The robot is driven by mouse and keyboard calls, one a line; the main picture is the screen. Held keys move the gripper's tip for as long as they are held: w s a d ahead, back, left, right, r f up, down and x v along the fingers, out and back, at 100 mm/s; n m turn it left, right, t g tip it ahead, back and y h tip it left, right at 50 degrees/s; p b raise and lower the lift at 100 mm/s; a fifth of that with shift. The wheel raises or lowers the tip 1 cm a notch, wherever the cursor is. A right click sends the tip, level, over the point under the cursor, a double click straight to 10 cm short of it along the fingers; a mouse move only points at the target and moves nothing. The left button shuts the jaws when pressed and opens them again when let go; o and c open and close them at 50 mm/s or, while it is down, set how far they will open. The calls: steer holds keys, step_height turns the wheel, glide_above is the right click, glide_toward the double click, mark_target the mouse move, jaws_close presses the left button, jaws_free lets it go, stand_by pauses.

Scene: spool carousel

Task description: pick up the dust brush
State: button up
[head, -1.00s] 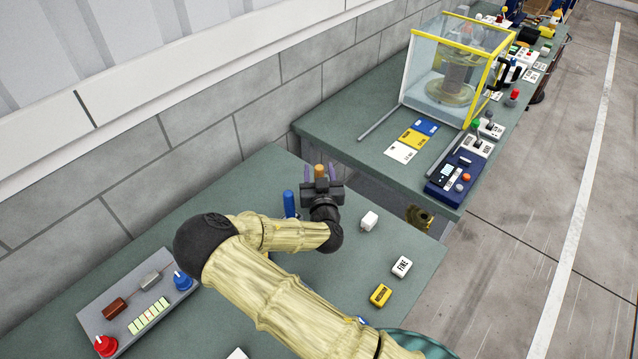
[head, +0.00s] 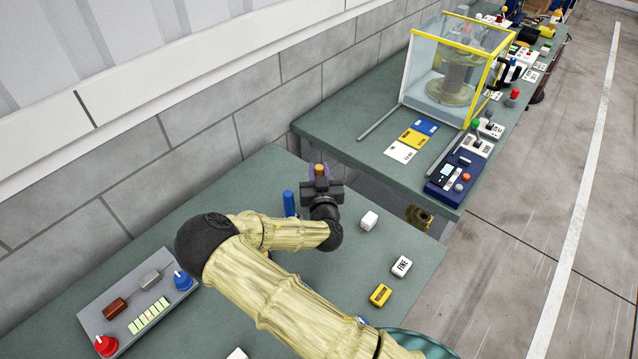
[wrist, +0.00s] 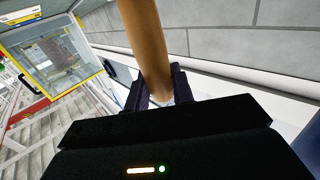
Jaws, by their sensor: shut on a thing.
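The dust brush appears as an orange-brown rounded handle (wrist: 148,40) between my dark fingers in the wrist view, with a small pale part at its lower end. In the head view only a little of the handle (head: 319,168) shows above my gripper (head: 320,173). My gripper is shut on the handle, with one finger on each side, over the far part of the near bench. The rest of the brush is hidden by the gripper or outside the wrist view.
A blue cylinder (head: 289,203) stands close to the left of my gripper on the green bench (head: 232,215). A clear yellow-edged guard (head: 437,78) stands on the second bench. A grey wall runs behind.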

steer(key=shift+r, duration=0.1)
step_height(320, 180, up, 10)
steer(key=shift+f+b, duration=0.1)
steer(key=shift+b, duration=0.85)
